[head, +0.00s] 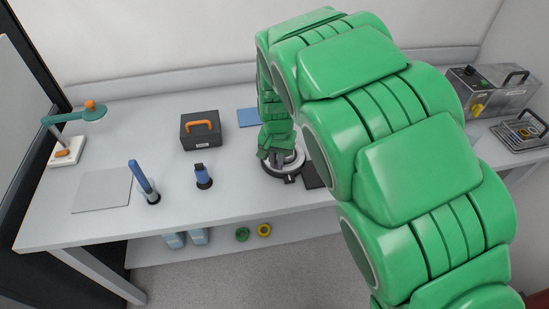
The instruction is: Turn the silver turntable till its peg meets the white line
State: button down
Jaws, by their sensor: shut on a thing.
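The silver turntable (294,163) sits on a dark round base on the bench, right of the middle of the head view. My gripper (273,155) is low over the left part of the turntable, pointing down. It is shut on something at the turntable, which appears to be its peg. The peg itself is hidden by my gripper, and the grasp is too small to see in detail. I cannot make out the white line. A small dark block (290,180) shows at the front edge of the base.
A black case with an orange handle (201,130) stands to the left. A teal lamp (75,116) stands far left. Metal boxes (500,92) are at right. My green arm hides the bench's right middle.

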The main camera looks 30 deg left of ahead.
aim_at(288, 168)
jog(key=shift+w+d+n, duration=0.2)
jog(key=shift+d+n, duration=0.2)
jog(key=shift+n, duration=0.45)
jog(key=shift+w+d+n, duration=0.15)
jog(key=shift+d+n, duration=0.2)
jog(key=shift+n, duration=0.5)
jog(key=shift+w+d+n, duration=0.2)
jog(key=shift+d+n, duration=0.1)
jog(key=shift+n, duration=0.35)
jog(key=shift+w+d+n, duration=0.15)
jog(key=shift+d+n, duration=0.1)
jog(key=shift+n, duration=0.4)
jog(key=shift+w+d+n, duration=0.1)
jog(key=shift+n, duration=0.2)
jog(key=c, duration=1.1)
grip_release()
jog(key=shift+c, duration=0.2)
notch_tip(288, 168, up, 8)
